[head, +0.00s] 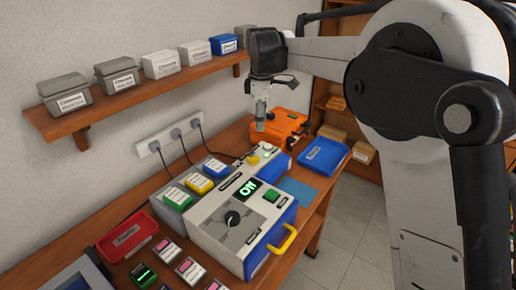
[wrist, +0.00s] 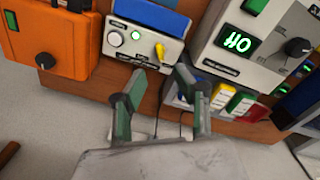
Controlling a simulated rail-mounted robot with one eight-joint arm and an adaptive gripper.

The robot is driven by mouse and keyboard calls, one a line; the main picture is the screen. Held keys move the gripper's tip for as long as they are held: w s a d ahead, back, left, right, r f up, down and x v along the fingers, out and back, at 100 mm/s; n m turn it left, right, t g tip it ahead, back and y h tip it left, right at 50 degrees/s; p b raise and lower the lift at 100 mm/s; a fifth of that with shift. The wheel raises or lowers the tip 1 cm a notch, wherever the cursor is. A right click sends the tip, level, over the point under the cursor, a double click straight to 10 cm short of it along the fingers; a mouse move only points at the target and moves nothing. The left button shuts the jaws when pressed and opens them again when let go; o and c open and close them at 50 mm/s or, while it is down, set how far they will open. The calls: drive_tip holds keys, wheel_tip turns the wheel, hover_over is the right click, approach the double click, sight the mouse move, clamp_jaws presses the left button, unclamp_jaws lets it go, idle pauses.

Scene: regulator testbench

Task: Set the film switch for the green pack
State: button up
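A white box with a small yellow switch (head: 253,161) and a white button stands behind the large tester; the switch also shows in the wrist view (wrist: 160,50). I cannot read which control is labelled film. The green pack (head: 177,198) stands left of the tester, beside a yellow pack (head: 197,184) and a blue one (head: 215,168). My gripper (wrist: 158,82) is open and empty, its fingers apart; in the head view (head: 260,126) it hangs above the white box, touching nothing visible.
An orange case (head: 282,127) and a blue tray (head: 322,155) lie at the bench's far end. A red tray (head: 126,237) and several small modules lie at the near left. A wall shelf (head: 140,97) with boxes runs behind. A yellow handle (head: 283,240) sticks out from the tester's front.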

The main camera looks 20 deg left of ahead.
sight(253, 160)
drive_tip(key=shift+n, duration=0.5)
drive_tip(key=a+f, duration=0.1)
drive_tip(key=f, duration=0.4)
drive_tip(key=a+f, duration=0.1)
drive_tip(key=f, duration=0.9)
drive_tip(key=shift+w+a+f+p, duration=0.15)
drive_tip(key=shift+w+a+p, duration=0.15)
drive_tip(key=shift+a, duration=0.1)
drive_tip(key=shift+c, duration=0.2)
clamp_jaws()
